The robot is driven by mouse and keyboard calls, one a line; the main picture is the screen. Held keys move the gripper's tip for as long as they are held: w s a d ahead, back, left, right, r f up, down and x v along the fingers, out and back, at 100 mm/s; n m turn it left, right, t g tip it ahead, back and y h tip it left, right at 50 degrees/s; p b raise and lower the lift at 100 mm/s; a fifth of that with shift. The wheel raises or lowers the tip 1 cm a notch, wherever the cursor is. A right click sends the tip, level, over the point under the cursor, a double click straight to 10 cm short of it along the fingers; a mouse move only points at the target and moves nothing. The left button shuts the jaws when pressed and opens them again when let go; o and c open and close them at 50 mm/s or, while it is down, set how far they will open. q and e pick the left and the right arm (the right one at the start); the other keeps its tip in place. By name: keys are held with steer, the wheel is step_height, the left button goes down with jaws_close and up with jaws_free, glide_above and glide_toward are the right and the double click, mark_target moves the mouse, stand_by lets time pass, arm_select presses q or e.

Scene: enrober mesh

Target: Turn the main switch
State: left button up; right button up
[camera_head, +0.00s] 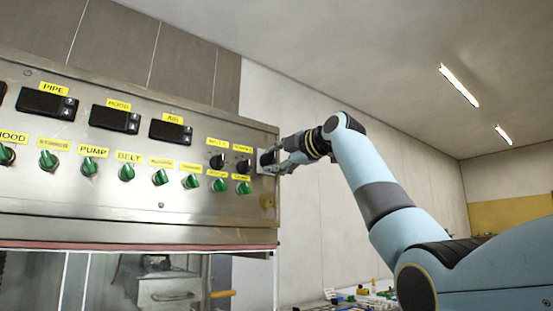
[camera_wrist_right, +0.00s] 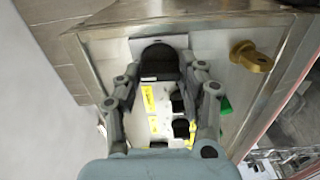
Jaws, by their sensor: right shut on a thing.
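The main switch is a black knob (camera_head: 267,158) on a pale plate at the right end of the steel control panel. In the right wrist view the black knob (camera_wrist_right: 158,62) is between my fingers. My right gripper (camera_head: 279,160) reaches it from the right and is shut on it. In the right wrist view the fingers of my right gripper (camera_wrist_right: 160,75) lie on both sides of the knob. Part of the knob is hidden by the fingers in the head view. My left gripper is in neither view.
The steel panel (camera_head: 120,188) carries several green knobs, two smaller black knobs (camera_head: 217,161), yellow labels and black displays (camera_head: 115,119). A brass-coloured part (camera_wrist_right: 250,56) sticks out close to the switch. A table with small coloured items (camera_head: 365,292) is below right. Open room lies right of the panel.

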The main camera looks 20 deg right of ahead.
steer(key=m+p, duration=0.1)
steer(key=m, duration=0.3)
steer(key=shift+m+p, duration=0.3)
steer(key=m+p, duration=0.1)
steer(key=m, duration=0.3)
steer(key=shift+m, duration=0.3)
steer(key=m+p, duration=0.2)
steer(key=m, duration=0.2)
steer(key=shift+f+m+p, duration=0.1)
steer(key=shift+m+p, duration=0.6)
steer(key=shift+m, duration=1.3)
steer(key=o, duration=1.2)
steer(key=shift+c, duration=0.2)
